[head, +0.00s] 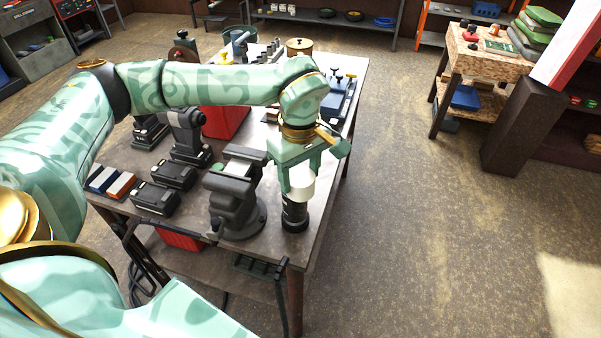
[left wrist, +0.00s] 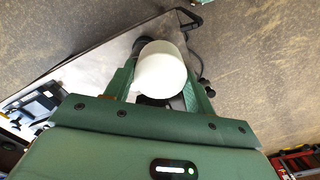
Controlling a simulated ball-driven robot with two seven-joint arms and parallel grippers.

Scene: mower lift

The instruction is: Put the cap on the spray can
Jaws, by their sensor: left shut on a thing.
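My left gripper (head: 300,178) is shut on a white cap (head: 301,187). In the left wrist view the cap (left wrist: 160,72) sits between the two fingers (left wrist: 158,88). A dark spray can (head: 294,213) stands upright on the workbench (head: 325,150) near its right front corner, directly below the cap in the head view. The cap overlaps the can's top there, so I cannot tell whether they touch. In the left wrist view the cap hides most of the can. My right gripper is not in view.
A dark vise (head: 233,200) stands just left of the can. Black battery packs (head: 155,197), a drill (head: 188,135) and a red bin (head: 225,120) are further left and back. Open floor lies right of the bench. A wooden cart (head: 480,65) stands at the back right.

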